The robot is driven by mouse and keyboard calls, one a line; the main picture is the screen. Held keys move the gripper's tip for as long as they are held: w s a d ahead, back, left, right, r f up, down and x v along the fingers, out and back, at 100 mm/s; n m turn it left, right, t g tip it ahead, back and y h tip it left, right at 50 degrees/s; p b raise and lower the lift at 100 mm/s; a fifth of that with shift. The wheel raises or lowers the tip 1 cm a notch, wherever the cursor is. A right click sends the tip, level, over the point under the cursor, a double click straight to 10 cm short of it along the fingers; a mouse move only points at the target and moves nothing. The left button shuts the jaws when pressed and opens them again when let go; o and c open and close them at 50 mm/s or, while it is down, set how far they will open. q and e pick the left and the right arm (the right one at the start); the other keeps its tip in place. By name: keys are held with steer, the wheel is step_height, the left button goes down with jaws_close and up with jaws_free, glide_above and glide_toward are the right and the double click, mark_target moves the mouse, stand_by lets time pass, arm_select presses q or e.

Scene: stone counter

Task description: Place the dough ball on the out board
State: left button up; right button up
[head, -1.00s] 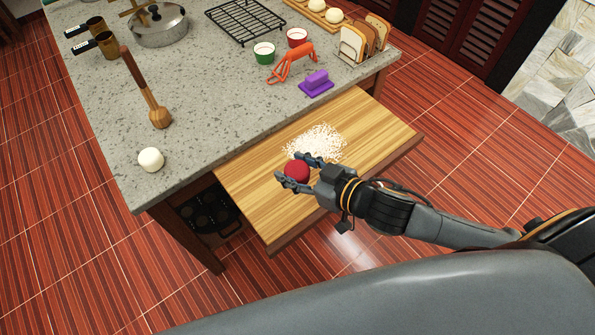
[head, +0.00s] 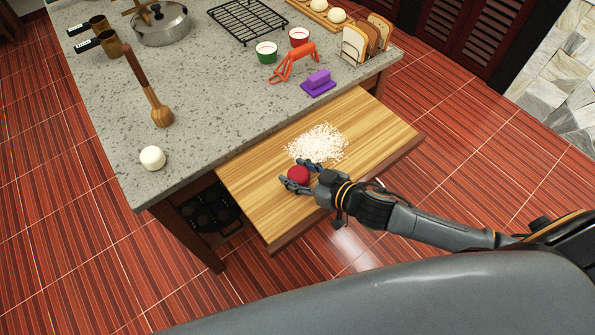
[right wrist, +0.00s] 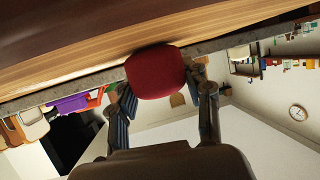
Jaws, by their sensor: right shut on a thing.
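A red ball (head: 298,175) is between the fingers of my right gripper (head: 297,176), which is shut on it. They are at the pulled-out wooden board (head: 258,211), in front of the white pile on it. In the right wrist view the red ball (right wrist: 155,72) sits between both fingers, close to the wood (right wrist: 90,40). I cannot tell whether it touches the board. A white dough ball (head: 152,158) rests on the stone counter at the left corner. My left gripper is not in view.
White flour-like grains (head: 318,144) cover the board's middle. On the counter are a wooden masher (head: 160,113), a purple scraper (head: 318,83), an orange tool (head: 296,62), green (head: 266,53) and red cups (head: 299,38) and a bread rack (head: 365,43). The board's right part is clear.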

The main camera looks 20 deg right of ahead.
steer(key=o, duration=1.2)
steer(key=v, duration=0.9)
steer(key=shift+s+d+r+b, duration=0.15)
steer(key=shift+s+d+b, duration=0.05)
steer(key=shift+s+b, duration=0.2)
steer(key=shift+v, duration=1.05)
steer(key=shift+w+r, duration=0.1)
steer(key=shift+r, duration=0.05)
